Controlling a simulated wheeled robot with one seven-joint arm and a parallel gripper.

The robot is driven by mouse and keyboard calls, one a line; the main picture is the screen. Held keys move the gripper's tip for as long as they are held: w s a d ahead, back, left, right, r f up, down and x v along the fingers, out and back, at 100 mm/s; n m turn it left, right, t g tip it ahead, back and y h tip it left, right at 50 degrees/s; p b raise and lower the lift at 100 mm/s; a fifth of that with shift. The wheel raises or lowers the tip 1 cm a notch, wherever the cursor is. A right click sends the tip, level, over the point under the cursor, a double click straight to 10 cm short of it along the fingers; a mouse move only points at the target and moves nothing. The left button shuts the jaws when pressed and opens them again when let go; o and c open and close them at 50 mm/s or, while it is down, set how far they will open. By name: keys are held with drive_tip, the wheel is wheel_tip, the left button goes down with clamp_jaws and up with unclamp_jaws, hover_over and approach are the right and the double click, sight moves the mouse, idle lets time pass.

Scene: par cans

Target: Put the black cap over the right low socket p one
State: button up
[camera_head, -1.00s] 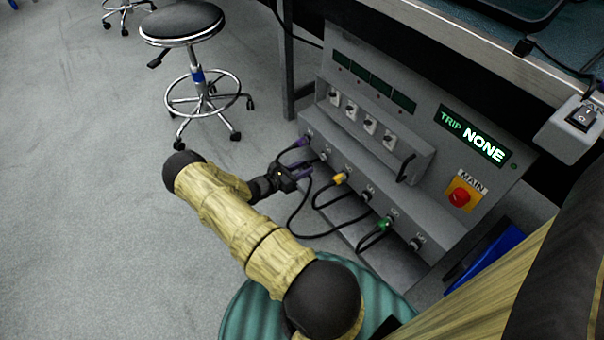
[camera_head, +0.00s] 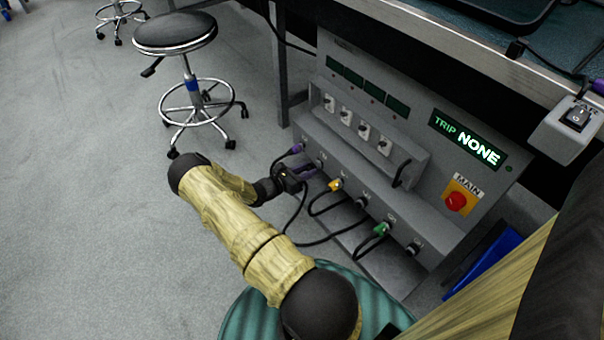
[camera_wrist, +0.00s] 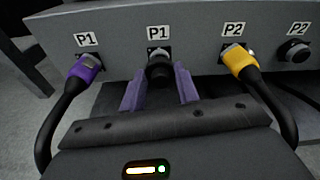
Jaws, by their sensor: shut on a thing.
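My gripper (camera_wrist: 159,76) has two purple fingers shut on the black cap (camera_wrist: 159,69), which points toward the panel. In the wrist view the cap lies directly under the right P1 label (camera_wrist: 158,33), in line with that socket. The cap hides the socket, and I cannot tell whether it is over it or just short of it. In the head view my gripper (camera_head: 303,169) is close to the low socket row, and the cap is too small to make out. A purple plug (camera_wrist: 88,67) with a black cable sits in the left P1 socket.
A yellow plug (camera_wrist: 238,60) is in the left P2 socket, and the right P2 socket (camera_wrist: 294,51) has no cable. A green plug (camera_head: 381,229) sits farther right. Black cables loop below the row. A stool (camera_head: 185,40) stands on open floor at left.

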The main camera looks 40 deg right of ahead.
drive_tip(key=shift+s+d, duration=0.1)
drive_tip(key=shift+d, duration=0.5)
drive_tip(key=shift+d+r, duration=0.1)
drive_tip(key=shift+d, duration=0.1)
drive_tip(key=shift+d+p, duration=0.3)
drive_tip(key=shift+p, duration=0.2)
idle(1.3)
drive_tip(key=shift+p, duration=0.35)
idle(1.1)
drive_tip(key=shift+s+d, duration=0.1)
drive_tip(key=shift+d, duration=0.55)
idle(0.7)
clamp_jaws()
drive_tip(key=o, duration=1.1)
unclamp_jaws()
